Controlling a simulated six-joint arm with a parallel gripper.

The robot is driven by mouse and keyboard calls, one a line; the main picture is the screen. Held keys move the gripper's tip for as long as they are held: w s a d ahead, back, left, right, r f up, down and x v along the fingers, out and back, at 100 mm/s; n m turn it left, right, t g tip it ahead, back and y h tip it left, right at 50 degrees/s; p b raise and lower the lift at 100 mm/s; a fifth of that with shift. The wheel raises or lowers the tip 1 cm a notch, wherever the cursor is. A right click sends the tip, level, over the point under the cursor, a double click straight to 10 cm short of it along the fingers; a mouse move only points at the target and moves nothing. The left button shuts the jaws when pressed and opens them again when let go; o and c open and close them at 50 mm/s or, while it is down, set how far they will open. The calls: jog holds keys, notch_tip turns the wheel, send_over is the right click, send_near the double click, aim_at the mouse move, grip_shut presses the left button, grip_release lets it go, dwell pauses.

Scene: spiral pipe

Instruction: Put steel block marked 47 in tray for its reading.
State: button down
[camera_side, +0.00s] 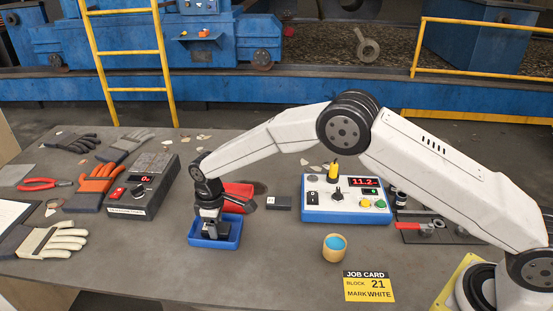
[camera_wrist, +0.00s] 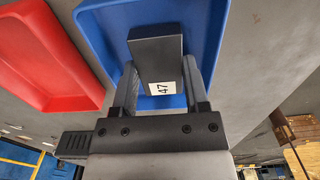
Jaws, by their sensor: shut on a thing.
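The dark steel block (camera_wrist: 155,50) has a white label reading 47 and sits between my fingers in the wrist view. My gripper (camera_wrist: 158,82) is shut on it. The blue tray (camera_wrist: 92,22) is directly beneath the block in the wrist view. In the side view my gripper (camera_side: 210,225) points down into the blue tray (camera_side: 194,238), and the block is low within its walls. I cannot tell whether the block touches the tray floor. The red tray (camera_wrist: 40,50) is beside the blue one, also seen behind my wrist in the side view (camera_side: 238,190).
A blue meter (camera_side: 345,214) shows 11.2. Another dark block (camera_side: 279,203) with a white label lies left of it. A grey box (camera_side: 142,188) has a red display. A small cup (camera_side: 334,247) and a job card (camera_side: 368,286) reading block 21, mark white, are in front. Gloves (camera_side: 55,240) lie left.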

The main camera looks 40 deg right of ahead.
jog(key=shift+f, duration=0.15)
jog(key=shift+c, duration=0.4)
grip_release()
jog(key=shift+f, duration=0.1)
notch_tip(320, 180, up, 12)
jog(key=shift+r, duration=0.2)
dwell(0.4)
dwell(0.5)
